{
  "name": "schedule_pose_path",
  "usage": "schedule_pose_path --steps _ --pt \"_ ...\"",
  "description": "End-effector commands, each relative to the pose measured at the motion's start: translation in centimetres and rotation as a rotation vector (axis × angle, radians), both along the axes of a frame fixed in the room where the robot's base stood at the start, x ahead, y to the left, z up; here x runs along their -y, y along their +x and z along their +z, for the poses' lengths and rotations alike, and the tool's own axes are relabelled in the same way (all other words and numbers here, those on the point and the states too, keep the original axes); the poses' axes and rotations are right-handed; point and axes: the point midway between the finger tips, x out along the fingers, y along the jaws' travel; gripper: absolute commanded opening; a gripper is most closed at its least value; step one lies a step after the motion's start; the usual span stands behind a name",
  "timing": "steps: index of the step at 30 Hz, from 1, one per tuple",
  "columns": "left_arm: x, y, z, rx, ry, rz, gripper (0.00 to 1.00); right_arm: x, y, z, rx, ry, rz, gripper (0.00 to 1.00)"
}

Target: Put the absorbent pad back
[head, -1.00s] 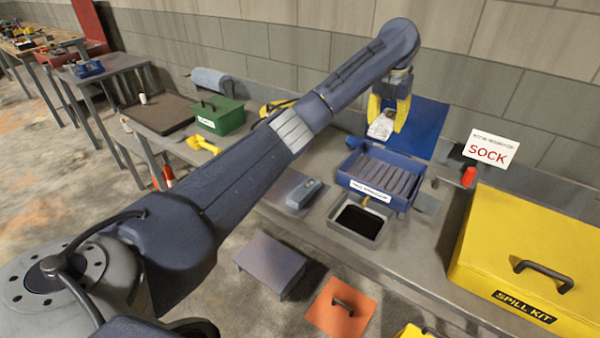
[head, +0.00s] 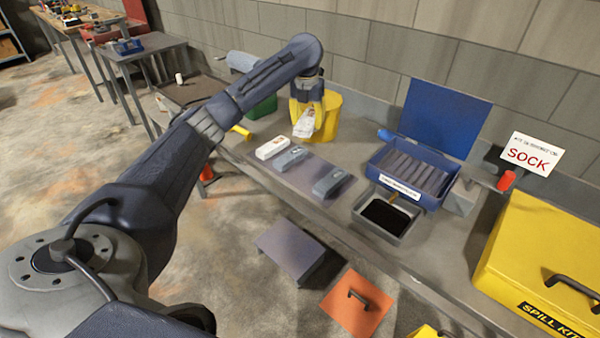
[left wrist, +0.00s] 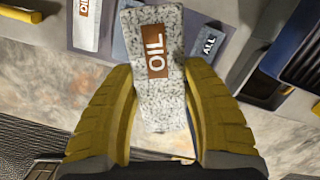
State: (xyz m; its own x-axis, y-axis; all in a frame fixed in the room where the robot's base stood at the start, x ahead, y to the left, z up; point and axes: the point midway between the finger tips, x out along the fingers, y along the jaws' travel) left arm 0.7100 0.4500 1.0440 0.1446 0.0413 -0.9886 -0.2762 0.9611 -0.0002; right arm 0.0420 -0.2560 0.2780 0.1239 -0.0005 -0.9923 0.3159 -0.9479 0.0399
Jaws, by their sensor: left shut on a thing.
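My left gripper (head: 305,112) is shut on a speckled grey-white absorbent pad (left wrist: 157,70) with a brown OIL label; the pad also shows in the head view (head: 304,125). It holds the pad above the bench, behind a grey mat (head: 305,176). On the mat lie a white pad (head: 272,148), also marked OIL in the left wrist view (left wrist: 86,26), and two grey-blue pads, one in the middle (head: 290,158) and one at the right (head: 332,182). The right one bears an ALL label in the left wrist view (left wrist: 207,42). My right gripper is not in view.
A yellow bucket (head: 330,112) stands just behind the gripper. To the right are an open blue box (head: 424,196) of grey rolls, a dark-filled tray (head: 368,222), a SOCK sign (head: 530,153) and a yellow spill kit (head: 545,250). A green box (head: 263,108) is at left.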

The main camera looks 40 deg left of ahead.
Motion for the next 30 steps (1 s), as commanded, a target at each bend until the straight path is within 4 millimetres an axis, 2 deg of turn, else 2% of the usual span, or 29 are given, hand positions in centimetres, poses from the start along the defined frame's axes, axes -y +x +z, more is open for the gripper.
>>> schedule_pose_path --steps 1,5,21,25,30 --pt "0.7 0.3 0.0 0.000 -0.001 -0.010 0.19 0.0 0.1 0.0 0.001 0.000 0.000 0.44" --pt "1.2 0.4 -1.4 -0.003 -0.002 -0.018 0.19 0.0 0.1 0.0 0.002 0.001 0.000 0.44" --pt "1.2 0.4 -12.8 -0.004 -0.002 -0.020 0.19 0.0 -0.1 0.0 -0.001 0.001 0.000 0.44" --pt "1.1 0.4 -14.5 -0.002 -0.001 -0.020 0.19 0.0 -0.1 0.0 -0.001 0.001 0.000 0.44" --pt "1.1 0.5 -15.5 0.000 0.000 -0.019 0.19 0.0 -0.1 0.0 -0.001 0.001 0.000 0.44"
